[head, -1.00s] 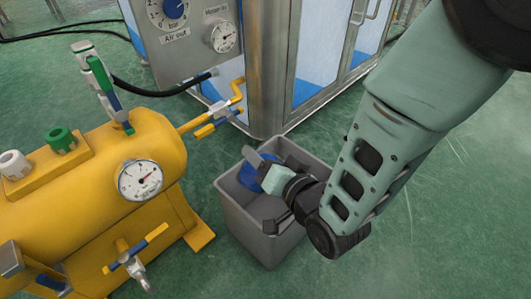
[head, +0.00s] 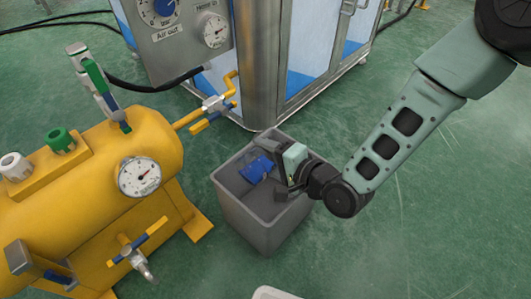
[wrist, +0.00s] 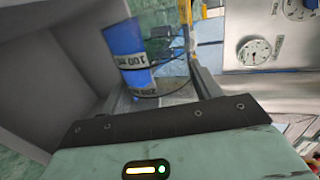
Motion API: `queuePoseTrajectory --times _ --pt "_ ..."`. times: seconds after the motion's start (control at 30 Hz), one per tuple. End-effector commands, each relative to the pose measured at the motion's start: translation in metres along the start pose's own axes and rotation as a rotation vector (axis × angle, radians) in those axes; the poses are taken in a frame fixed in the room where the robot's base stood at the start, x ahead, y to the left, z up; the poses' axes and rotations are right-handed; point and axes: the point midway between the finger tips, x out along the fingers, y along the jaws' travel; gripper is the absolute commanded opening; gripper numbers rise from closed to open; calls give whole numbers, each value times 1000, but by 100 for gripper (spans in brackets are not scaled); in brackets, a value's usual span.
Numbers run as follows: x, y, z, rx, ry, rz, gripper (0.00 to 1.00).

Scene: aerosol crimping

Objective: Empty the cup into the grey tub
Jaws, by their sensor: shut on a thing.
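The blue cup (head: 256,168) is held over the mouth of the grey tub (head: 240,213), which stands on the floor. The cup is tipped well over; it also shows in the wrist view (wrist: 124,44), where its printed volume marks are visible. My gripper (head: 278,173) is shut on the cup, with the fingers beside it above the tub. The tub's grey wall also shows in the wrist view (wrist: 30,65). I cannot see into the cup, and no spilled contents can be made out in the tub.
A yellow pressure tank (head: 75,190) with a gauge and valves stands close on the left. A steel-framed cabinet (head: 258,70) with a gauge panel stands just behind the tub. The green floor (head: 430,220) is clear on the right.

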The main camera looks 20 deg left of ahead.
Motion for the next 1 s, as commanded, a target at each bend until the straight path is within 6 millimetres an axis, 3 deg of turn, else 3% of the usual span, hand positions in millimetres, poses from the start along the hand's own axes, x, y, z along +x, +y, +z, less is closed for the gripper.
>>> queuePoseTrajectory --times 0.5,1.0 --pt "-1 -3 -14 300 -95 0 35" --pt "-1 -4 -15 339 -111 0 35"
